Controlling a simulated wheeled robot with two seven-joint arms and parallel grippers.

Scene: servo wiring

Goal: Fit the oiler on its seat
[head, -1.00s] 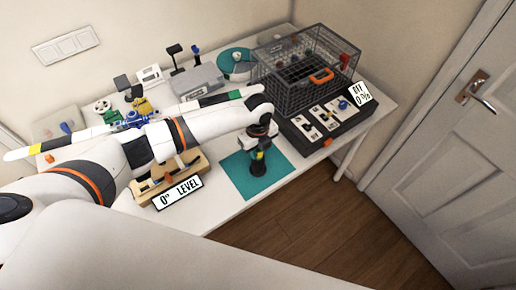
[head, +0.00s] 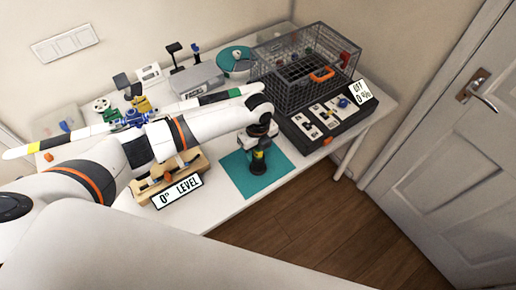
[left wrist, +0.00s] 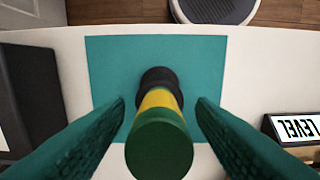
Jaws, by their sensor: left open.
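An upright cylinder with a green top, a yellow band and a black foot, which I take for the oiler (left wrist: 160,148), stands on a teal mat (left wrist: 108,70) in the left wrist view. My left gripper (left wrist: 160,103) is open, with one green finger on each side of the cylinder and visible gaps between. In the head view the left gripper (head: 259,150) points down over the teal mat (head: 244,186), hiding much of the cylinder. I cannot make out its seat for sure. The right gripper is not in view.
A wooden fixture (head: 148,199) with a "0° LEVEL" sign (head: 178,191) stands left of the mat. A wire cage (head: 290,95) and a black switch panel (head: 312,142) stand to the right. Blue and yellow parts (head: 130,118) lie behind my left arm. The table's front edge is near the mat.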

